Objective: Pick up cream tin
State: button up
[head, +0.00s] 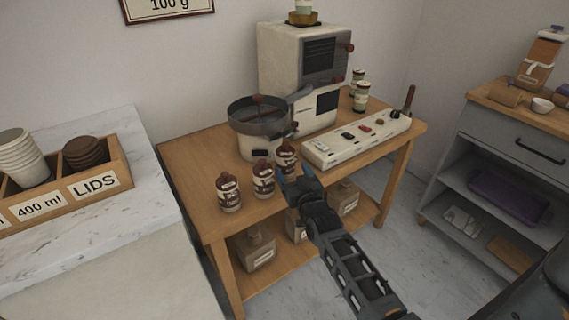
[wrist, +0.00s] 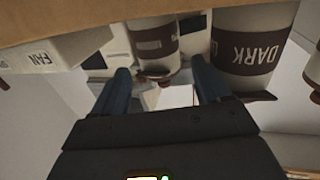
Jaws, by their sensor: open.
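No label in view reads cream, so I cannot tell which container is the cream tin. Two small pale tins with dark lids stand on the wooden table beside the white machine, a front tin (head: 361,97) and a back tin (head: 356,77). My gripper (head: 291,176) is at the table's front edge by the rightmost of three brown-capped containers (head: 286,152). In the wrist view, which is upside down, my gripper (wrist: 160,82) is open and empty. A cream-and-brown container (wrist: 152,40) shows beyond and between the fingers, and one labelled DARK (wrist: 245,50) is beside them.
The other brown-capped containers, a middle one (head: 263,180) and a left one (head: 229,194), stand close by. A white switch box (head: 355,142) lies right of my gripper. A round dark-topped machine (head: 258,125) stands behind. The lower shelf holds jars (head: 254,248).

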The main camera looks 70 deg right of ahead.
aim_at(286, 158)
jog(key=shift+p+x, duration=0.3)
jog(key=shift+x, duration=3.2)
jog(key=shift+s+d, duration=0.15)
jog(key=c, duration=0.9)
jog(key=shift+c, duration=0.9)
jog(key=shift+r, duration=0.1)
